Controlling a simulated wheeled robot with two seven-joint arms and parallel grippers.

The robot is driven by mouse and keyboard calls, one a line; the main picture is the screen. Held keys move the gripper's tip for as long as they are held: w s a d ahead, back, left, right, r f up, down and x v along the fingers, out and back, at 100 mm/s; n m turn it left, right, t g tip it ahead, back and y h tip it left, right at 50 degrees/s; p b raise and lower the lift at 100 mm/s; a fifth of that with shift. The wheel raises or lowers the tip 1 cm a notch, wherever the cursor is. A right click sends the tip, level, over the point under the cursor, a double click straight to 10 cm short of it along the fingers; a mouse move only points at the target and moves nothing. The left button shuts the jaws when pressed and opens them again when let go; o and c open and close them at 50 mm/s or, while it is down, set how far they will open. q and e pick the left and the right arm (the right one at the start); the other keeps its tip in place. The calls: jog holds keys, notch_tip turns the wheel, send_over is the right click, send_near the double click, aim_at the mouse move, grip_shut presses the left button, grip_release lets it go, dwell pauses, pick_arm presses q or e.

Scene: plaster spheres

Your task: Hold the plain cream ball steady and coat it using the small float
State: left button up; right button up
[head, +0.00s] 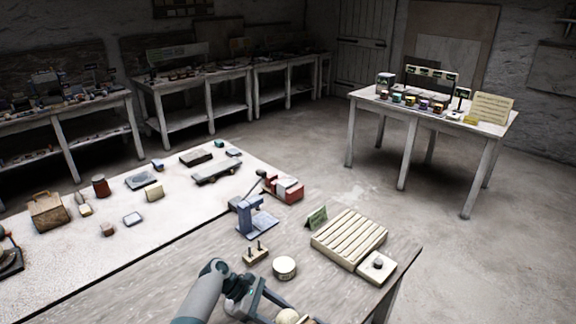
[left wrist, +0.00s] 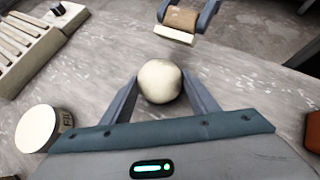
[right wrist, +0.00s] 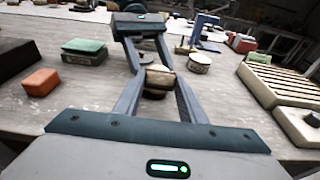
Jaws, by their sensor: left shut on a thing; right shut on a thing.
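The plain cream ball (left wrist: 160,81) is between the two fingers of my left gripper (left wrist: 161,88), which is shut on it above the grey table. In the head view the ball (head: 287,316) shows only partly at the bottom edge, beside my left gripper. My right gripper (right wrist: 158,88) is shut on the small float (right wrist: 159,79), with a brown grip. In the left wrist view the float (left wrist: 180,20) shows a pale lower edge, and a gap separates it from the ball.
A round cream tin (head: 285,268), a small peg stand (head: 255,253) and a blue stand (head: 255,218) are on the table. A slatted rack (head: 348,238) and a knobbed block (head: 377,266) lie right. An orange block (right wrist: 41,82) and green-topped box (right wrist: 84,51) are left in the right wrist view.

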dwell(0.3)
pick_arm(q)
jog(key=o, duration=1.1)
jog(key=shift+c, duration=0.2)
jog(key=shift+o, duration=0.7)
jog(key=o, duration=0.5)
jog(key=shift+a+r, duration=0.1)
jog(key=shift+a, duration=0.1)
jog(key=shift+v, duration=3.25)
jog(key=shift+r, duration=0.1)
